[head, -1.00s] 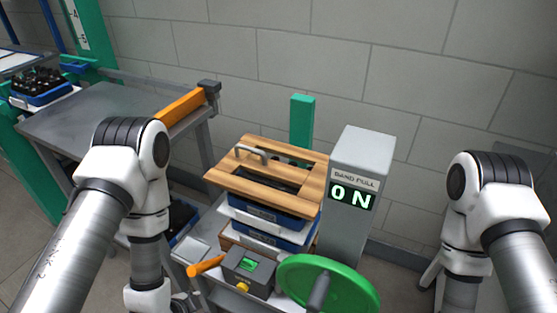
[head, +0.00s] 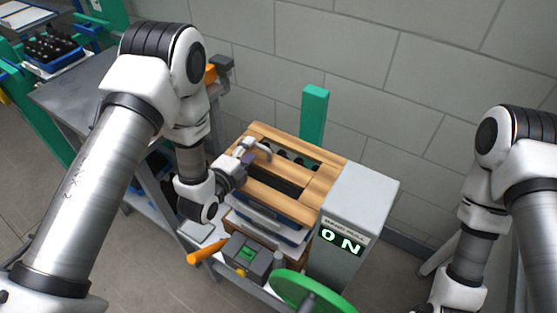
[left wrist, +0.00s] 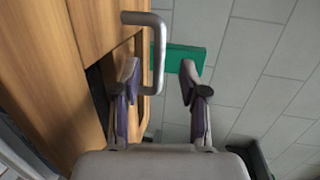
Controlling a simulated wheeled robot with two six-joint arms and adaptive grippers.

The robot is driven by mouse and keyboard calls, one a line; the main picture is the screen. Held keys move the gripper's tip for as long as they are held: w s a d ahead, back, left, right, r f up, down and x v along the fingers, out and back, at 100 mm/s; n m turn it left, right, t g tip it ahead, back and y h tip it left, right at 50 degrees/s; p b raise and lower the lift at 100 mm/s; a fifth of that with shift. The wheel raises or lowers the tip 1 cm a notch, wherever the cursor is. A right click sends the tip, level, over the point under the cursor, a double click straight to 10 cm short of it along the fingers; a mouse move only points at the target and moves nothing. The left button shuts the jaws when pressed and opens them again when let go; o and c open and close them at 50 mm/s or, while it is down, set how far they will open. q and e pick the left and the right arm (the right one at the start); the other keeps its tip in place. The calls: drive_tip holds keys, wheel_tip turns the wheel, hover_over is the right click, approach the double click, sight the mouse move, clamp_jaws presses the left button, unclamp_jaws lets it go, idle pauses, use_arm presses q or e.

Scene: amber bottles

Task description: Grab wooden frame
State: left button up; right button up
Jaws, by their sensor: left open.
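The wooden frame (head: 322,182) lies on top of a stack of blue trays in the head view, with dark openings between its light wood boards. Its grey metal handle (head: 262,148) is at the frame's left part. My left gripper (head: 246,157) is at that handle, partly hidden by its own wrist. In the left wrist view, the wood (left wrist: 40,70) fills the left side. The left gripper (left wrist: 160,72) is open, and the handle bar (left wrist: 158,45) shows between its two fingertips. Whether they touch it I cannot tell. My right arm is at the right edge; its gripper is out of view.
A grey post with an "ON" display (head: 341,238) stands right of the frame. A green wheel (head: 310,290), an orange lever (head: 207,251) and a small control box (head: 247,254) are in front. A green post (head: 314,112) stands behind. A grey table (head: 75,100) is at left.

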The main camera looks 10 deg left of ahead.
use_arm(q)
drive_tip(key=x, duration=0.2)
drive_tip(key=shift+w+d+f, duration=0.1)
drive_tip(key=shift+w+f, duration=0.15)
drive_tip(key=shift+s+r, duration=0.15)
drive_tip(key=shift+s, duration=0.1)
clamp_jaws()
drive_tip(key=shift+w, duration=0.1)
drive_tip(key=shift+r, duration=0.1)
